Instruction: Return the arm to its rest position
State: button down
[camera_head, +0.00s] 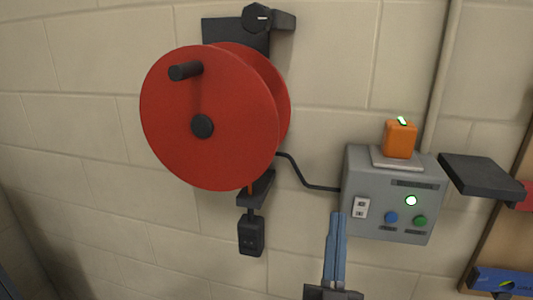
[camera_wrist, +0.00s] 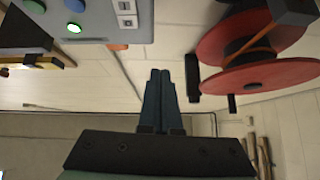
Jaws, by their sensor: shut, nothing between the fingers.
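My gripper (camera_head: 336,222) is shut and empty. Its two blue-grey fingers point up in the head view, with their tips by the lower left edge of a grey control box (camera_head: 391,232). The fingers also show in the wrist view (camera_wrist: 159,78), side by side, with no object between them. I cannot tell how far the tips are from the box or the wall. Most of the arm is out of view.
A red cable reel (camera_head: 215,150) hangs on the block wall, with a black connector (camera_head: 251,235) below it. An orange block (camera_head: 400,141) sits on the control box. A black shelf (camera_head: 482,177) is at the right, above a blue tool (camera_head: 505,281).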

jog(key=s+a+r+n+t+y, duration=0.1)
jog(key=a+r, duration=0.2)
jog(key=r, duration=0.7)
jog(key=s+a+r+y, duration=0.1)
jog(key=a+r, duration=0.2)
jog(key=r, duration=0.7)
jog(key=s+a+r+n+y, duration=0.2)
jog(key=s+a+r+y, duration=0.3)
jog(key=s+r, duration=0.6)
notch_tip(320, 180, up, 13)
jog(key=h+p, duration=0.1)
jog(key=p, duration=1.2)
jog(key=shift+w+a+r+p, duration=0.2)
jog(key=shift+w+a+p, duration=0.05)
jog(key=shift+w+p, duration=0.15)
jog(key=shift+f, duration=0.1)
